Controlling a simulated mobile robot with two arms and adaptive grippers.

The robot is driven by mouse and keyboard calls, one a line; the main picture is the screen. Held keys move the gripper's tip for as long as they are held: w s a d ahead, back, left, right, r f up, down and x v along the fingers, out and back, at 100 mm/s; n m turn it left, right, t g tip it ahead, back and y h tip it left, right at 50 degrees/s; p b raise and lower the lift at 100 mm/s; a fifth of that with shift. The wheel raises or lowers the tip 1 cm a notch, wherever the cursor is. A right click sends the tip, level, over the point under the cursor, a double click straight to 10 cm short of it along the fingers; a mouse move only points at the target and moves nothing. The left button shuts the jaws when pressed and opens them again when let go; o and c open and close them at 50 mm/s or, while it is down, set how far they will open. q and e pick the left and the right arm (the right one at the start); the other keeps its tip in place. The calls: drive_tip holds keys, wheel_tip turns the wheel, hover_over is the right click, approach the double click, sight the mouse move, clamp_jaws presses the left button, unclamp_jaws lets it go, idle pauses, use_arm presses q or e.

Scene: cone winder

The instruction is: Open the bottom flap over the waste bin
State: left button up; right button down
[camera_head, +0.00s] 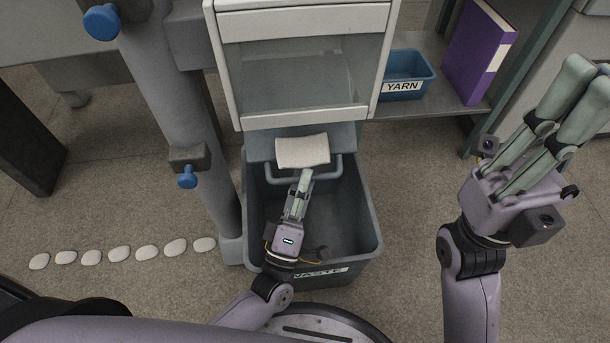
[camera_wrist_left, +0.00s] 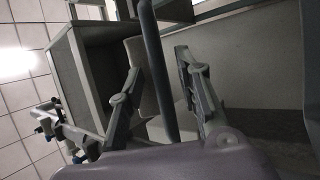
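The grey-blue bottom flap (camera_head: 344,137) sits at the foot of the white-framed machine. It leans out over the dark waste bin (camera_head: 372,225), which carries a WASTE label. A pale pad (camera_head: 302,151) is on the flap, above a bar handle (camera_head: 338,173). My left gripper (camera_head: 304,174) reaches over the bin to the handle. In the left wrist view the handle bar (camera_wrist_left: 160,75) passes between the fingers of my left gripper (camera_wrist_left: 158,64), with gaps beside it. My right gripper (camera_head: 580,95) is raised and empty at the right, its fingers side by side.
A grey post (camera_head: 185,110) with blue knobs stands left of the bin. A blue YARN tray (camera_head: 407,76) and a purple binder (camera_head: 480,50) are on a shelf at the right. White stones (camera_head: 119,253) line the floor at the left. Floor right of the bin is clear.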

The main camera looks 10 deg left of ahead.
use_arm(q)
drive_tip(key=d+v, duration=0.1)
drive_tip(key=v, duration=0.6)
drive_tip(key=shift+a, duration=0.45)
